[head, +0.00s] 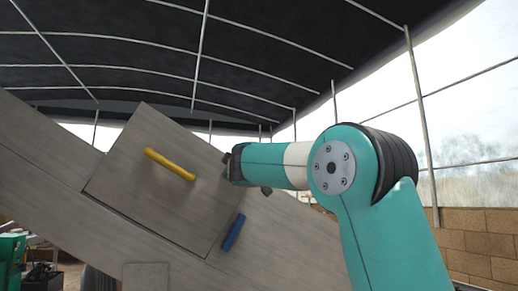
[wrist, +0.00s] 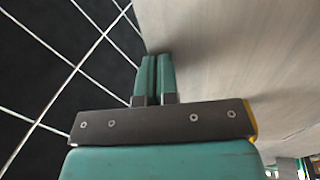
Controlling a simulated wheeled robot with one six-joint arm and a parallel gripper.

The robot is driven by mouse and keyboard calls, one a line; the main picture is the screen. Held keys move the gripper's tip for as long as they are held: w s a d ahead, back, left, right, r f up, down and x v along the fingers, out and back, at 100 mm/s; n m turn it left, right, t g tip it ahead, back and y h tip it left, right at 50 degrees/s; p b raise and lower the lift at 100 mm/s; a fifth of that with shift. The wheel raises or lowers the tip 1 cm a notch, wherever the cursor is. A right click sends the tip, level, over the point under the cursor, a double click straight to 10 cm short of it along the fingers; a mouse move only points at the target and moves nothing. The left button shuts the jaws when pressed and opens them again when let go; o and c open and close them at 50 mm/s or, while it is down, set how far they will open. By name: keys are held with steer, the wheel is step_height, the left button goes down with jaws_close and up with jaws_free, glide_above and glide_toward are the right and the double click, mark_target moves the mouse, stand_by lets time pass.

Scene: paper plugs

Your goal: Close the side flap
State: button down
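The side flap (head: 150,205) is a square grey wood-grained panel with a yellow bar handle (head: 170,164). It shows tilted on a larger grey slanted panel in the head view, with a dark line along its lower edge; how far open it stands is hard to tell. My gripper (head: 232,165) is at the flap's right edge; I cannot tell whether it touches. In the wrist view, its two teal fingers (wrist: 155,78) lie side by side, shut with nothing visible between them. A grey wood-grained surface (wrist: 235,50) fills the right of that view, close to the fingers.
A blue bar handle (head: 233,233) sits on the larger grey panel (head: 285,240), below my gripper. Green equipment (head: 12,250) stands at the lower left. A brick wall (head: 480,240) is at the right, under a dark canopy with metal ribs (head: 200,50).

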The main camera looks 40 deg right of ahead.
steer(key=p+x, duration=0.3)
steer(key=x, duration=0.3)
steer(key=shift+w+r, duration=0.15)
steer(key=shift+r, duration=0.05)
steer(key=s+d+r+b+v, duration=0.1)
steer(key=r+b+v, duration=0.2)
steer(key=b+v, duration=0.5)
steer(key=v, duration=0.6)
steer(key=shift+f, duration=0.3)
